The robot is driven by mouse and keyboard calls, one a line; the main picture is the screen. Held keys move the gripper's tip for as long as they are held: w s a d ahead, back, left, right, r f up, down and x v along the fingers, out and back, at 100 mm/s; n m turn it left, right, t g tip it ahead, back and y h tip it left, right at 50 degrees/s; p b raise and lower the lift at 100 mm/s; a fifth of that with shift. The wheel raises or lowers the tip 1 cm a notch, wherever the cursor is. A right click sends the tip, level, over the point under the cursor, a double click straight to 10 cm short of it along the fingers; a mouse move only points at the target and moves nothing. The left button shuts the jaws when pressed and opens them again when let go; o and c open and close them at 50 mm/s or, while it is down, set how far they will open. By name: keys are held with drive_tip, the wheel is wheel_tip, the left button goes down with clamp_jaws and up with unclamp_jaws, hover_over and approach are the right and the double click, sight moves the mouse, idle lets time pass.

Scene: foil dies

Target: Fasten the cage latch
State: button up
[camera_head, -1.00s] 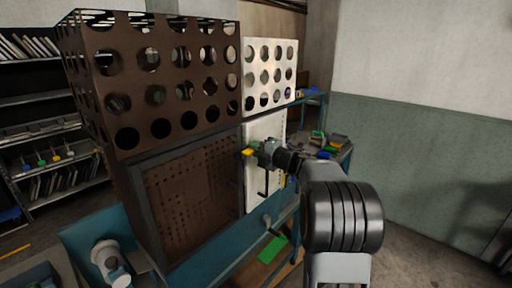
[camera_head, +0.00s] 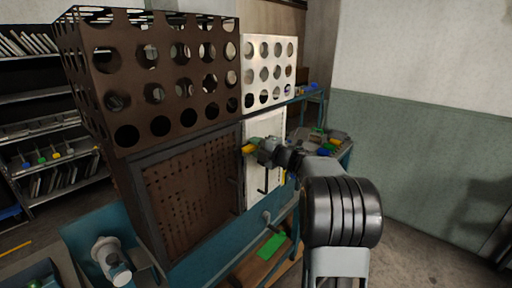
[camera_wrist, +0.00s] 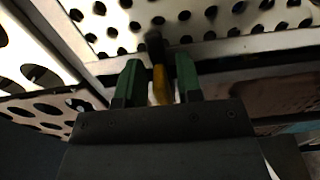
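The cage is a dark brown box with round holes (camera_head: 165,95), with a framed, finely perforated door (camera_head: 190,185) below. A yellow latch handle (camera_head: 249,148) shows at the right edge of the door frame, by my gripper (camera_head: 258,147). In the wrist view the yellow handle (camera_wrist: 159,85), with a dark part beyond it, lies between the two green fingers of my gripper (camera_wrist: 158,80). The fingers stand apart, with a narrow gap on each side of the handle. The latch's catch cannot be made out.
A pale perforated panel (camera_head: 270,72) stands right of the cage. A blue bench (camera_head: 205,262) runs below, with a green sheet (camera_head: 271,246) under it. Shelving (camera_head: 50,120) is at left. Several small coloured items lie on a table (camera_head: 335,142) at right. Floor at right is clear.

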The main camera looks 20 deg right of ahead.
drive_tip(key=shift+o, duration=0.3)
drive_tip(key=b+v, duration=0.3)
drive_tip(key=v, duration=1.1)
drive_tip(key=shift+b, duration=0.35)
drive_tip(key=shift+w, duration=0.1)
